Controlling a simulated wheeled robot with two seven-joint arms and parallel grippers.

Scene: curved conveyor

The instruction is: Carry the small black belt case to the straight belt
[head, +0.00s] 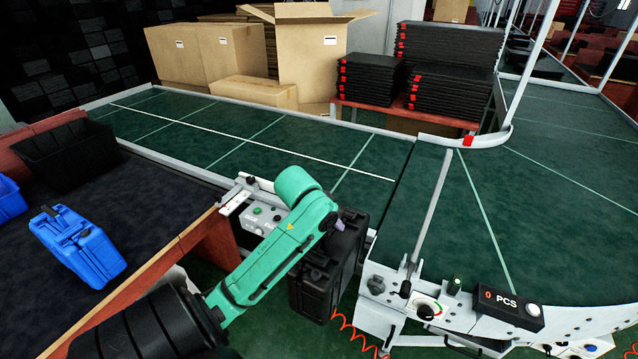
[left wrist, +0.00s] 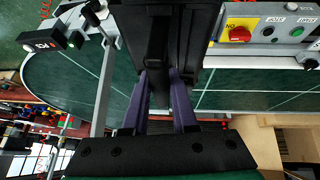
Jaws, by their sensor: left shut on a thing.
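The small black belt case (head: 318,272) hangs in my left gripper (head: 338,226), in front of the near edge of the straight belt, over the gap between the table and the curved conveyor. In the left wrist view the purple fingers (left wrist: 163,100) are shut on the upper part of the case (left wrist: 190,45). My green left arm hides part of the case in the head view. The straight green belt (head: 240,130) runs across the back and looks empty. My right gripper is not in view.
A control box (head: 262,222) is mounted at the straight belt's near edge. The curved belt (head: 540,180) lies right, with a counter (head: 508,304) and controls in front. A blue case (head: 80,250) and black bin (head: 65,155) stand on the left table. Cardboard boxes (head: 235,55) stand behind.

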